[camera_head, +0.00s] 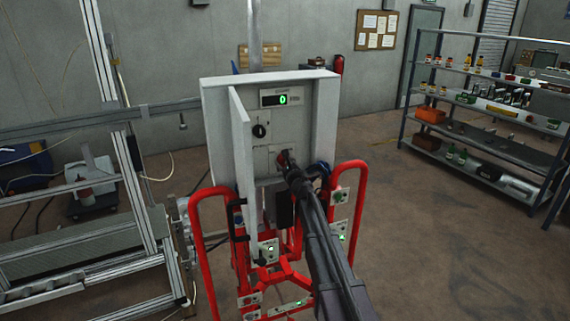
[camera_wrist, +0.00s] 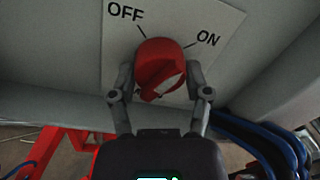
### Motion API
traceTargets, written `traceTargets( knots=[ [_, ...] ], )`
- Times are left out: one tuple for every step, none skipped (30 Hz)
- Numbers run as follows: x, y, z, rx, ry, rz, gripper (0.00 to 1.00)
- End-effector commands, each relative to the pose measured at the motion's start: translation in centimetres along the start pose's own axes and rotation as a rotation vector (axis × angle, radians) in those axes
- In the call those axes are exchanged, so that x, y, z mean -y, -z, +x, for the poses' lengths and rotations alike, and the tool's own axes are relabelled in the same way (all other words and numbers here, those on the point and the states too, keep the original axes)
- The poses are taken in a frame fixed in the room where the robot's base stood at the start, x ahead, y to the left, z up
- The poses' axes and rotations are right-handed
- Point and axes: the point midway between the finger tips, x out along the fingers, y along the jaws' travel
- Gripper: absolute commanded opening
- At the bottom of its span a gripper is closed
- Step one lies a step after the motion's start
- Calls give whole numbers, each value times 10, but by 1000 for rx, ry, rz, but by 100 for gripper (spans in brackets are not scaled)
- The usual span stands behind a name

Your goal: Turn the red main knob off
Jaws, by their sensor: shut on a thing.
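The red main knob (camera_wrist: 158,62) sits on a pale plate (camera_wrist: 118,50) marked OFF at upper left and ON at upper right in the wrist view. My gripper (camera_wrist: 160,80) has one finger on each side of the knob and is shut on it. A pale patch shows on the knob's lower right; I cannot tell which mark the knob points to. In the head view, the knob (camera_head: 282,157) shows small inside the open grey control box (camera_head: 325,115), with my gripper (camera_head: 287,166) at it and partly covering it.
The box's door (camera_head: 241,150) stands open on the left, near a black knob (camera_head: 260,130). A display (camera_head: 281,99) is above. Red tubular rails (camera_head: 349,205) flank the box below. Blue hoses (camera_wrist: 270,145) run at lower right in the wrist view. Shelves (camera_head: 480,130) stand well to the right.

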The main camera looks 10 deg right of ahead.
Motion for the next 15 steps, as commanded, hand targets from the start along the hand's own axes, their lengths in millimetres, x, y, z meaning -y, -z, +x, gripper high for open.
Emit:
traceTargets(
  knots=[
    [0,0,1,2,0,-41,15],
    [0,0,1,3,0,-67,15],
    [0,0,1,5,0,-103,15],
    [0,0,1,6,0,-129,15],
    [0,0,1,7,0,-155,15],
    [1,0,1,9,0,-190,15],
    [1,0,1,10,0,-217,15],
    [1,0,1,11,0,-244,15],
    [1,0,1,12,0,-281,15],
    [1,0,1,13,0,-308,15],
    [1,0,1,15,0,-334,15],
    [1,0,1,16,0,-371,15],
    [2,0,1,17,0,-399,15],
    [2,0,1,18,1,-427,15],
    [2,0,1,20,1,-464,15]
  ],
)
